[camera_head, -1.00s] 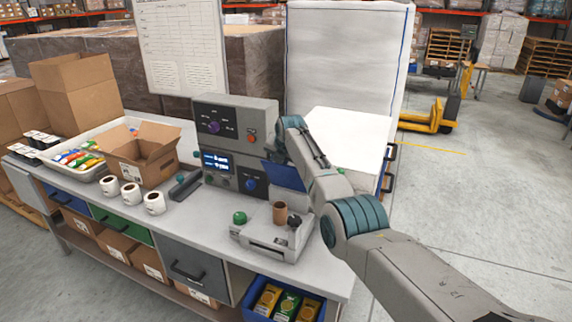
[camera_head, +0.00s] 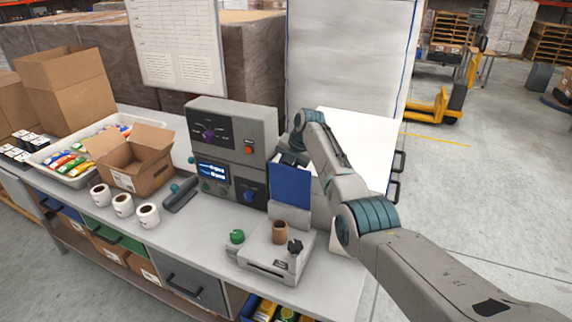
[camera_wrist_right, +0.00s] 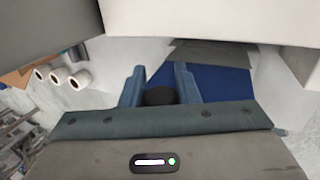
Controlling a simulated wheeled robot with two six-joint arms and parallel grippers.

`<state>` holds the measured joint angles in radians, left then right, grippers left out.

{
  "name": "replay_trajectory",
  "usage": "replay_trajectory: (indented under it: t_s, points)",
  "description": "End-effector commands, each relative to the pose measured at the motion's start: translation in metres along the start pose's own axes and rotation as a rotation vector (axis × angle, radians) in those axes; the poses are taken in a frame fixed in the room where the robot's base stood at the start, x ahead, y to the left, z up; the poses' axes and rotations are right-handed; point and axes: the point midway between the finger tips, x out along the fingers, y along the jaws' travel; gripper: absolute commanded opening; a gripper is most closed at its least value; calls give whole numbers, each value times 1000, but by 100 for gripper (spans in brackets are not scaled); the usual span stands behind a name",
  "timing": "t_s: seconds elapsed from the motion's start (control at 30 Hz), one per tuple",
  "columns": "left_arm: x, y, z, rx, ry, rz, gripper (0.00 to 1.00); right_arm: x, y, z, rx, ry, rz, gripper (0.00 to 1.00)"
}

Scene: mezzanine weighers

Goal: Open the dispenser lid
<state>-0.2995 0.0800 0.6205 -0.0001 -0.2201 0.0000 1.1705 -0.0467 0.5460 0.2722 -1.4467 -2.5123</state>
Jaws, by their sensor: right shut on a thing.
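The blue dispenser lid (camera_head: 290,186) stands steeply tilted above a light grey dispenser body (camera_head: 289,214), right of the grey control box. My right gripper (camera_head: 294,159) is at the lid's top edge. In the right wrist view, its two blue fingers (camera_wrist_right: 160,82) close around a dark round knob (camera_wrist_right: 159,96), and the blue lid (camera_wrist_right: 224,84) shows beside and behind them. The inside of the dispenser is hidden from view. My left gripper is in neither view.
The control box (camera_head: 232,150) stands close left of the lid. A grey fixture (camera_head: 270,256) with a green knob, brown cup and black knob sits in front. White rolls (camera_head: 123,205) and an open carton (camera_head: 132,160) are to the left.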

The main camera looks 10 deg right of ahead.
Motion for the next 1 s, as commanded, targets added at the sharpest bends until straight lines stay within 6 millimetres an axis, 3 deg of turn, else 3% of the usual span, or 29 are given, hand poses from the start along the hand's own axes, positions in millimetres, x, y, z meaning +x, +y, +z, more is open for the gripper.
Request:
replay_trajectory:
  t_s: [0.23, 0.27, 0.37, 0.77, 1.0]
  points:
    - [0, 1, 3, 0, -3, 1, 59, 2, -1, -1, 1, 4, -2, 0]
    - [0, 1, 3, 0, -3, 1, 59, 2, -1, -1, 1, 4, -2, 32]
    - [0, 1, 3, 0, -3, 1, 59, 2, -1, -1, 1, 4, -2, 50]
    - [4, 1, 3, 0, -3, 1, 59, -4, 0, 0, 0, -1, 1, 50]
    - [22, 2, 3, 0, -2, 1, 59, -40, -2, 1, -1, -4, 2, 50]
